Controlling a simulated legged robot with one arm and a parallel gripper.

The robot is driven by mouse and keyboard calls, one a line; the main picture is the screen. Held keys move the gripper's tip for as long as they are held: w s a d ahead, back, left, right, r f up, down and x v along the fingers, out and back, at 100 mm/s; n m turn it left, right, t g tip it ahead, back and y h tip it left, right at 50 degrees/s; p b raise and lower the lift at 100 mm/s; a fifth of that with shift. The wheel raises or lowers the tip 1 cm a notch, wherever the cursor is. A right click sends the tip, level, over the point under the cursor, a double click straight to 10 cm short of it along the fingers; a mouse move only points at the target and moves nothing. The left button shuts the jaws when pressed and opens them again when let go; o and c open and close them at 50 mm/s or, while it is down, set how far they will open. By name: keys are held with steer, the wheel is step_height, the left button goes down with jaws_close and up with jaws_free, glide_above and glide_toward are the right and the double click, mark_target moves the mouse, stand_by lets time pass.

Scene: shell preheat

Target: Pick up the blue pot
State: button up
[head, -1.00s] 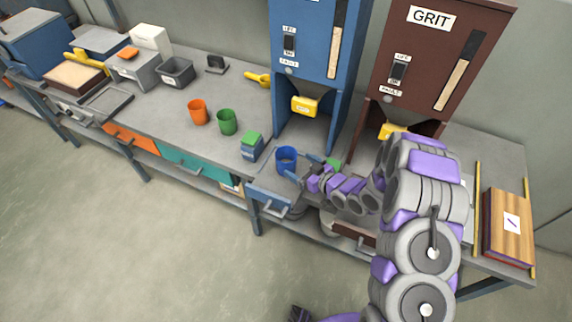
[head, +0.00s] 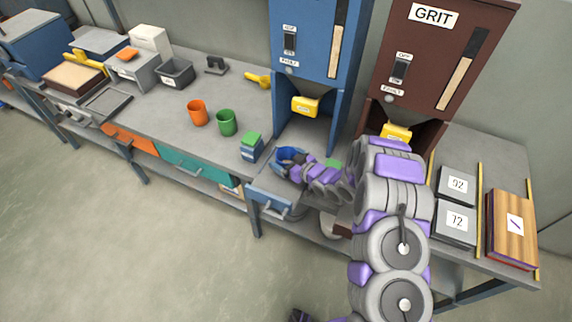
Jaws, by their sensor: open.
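The blue pot (head: 284,152) stands on the bench in front of the blue dispenser, partly hidden by my gripper. My gripper (head: 290,160) is open and right at the pot, its fingers overlapping the pot's rim and right side. I cannot tell whether the fingers touch the pot or whether one is inside it. My arm reaches in from the lower right.
A blue box with a green top (head: 251,146) is close left of the pot. A green pot (head: 227,122) and an orange pot (head: 197,112) stand further left. The blue dispenser (head: 312,58) and brown GRIT dispenser (head: 424,50) rise behind. A blue drawer (head: 270,200) is below.

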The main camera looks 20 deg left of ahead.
steer(key=shift+c, duration=0.5)
steer(key=c, duration=1)
steer(key=shift+o, duration=0.2)
steer(key=shift+r, duration=0.1)
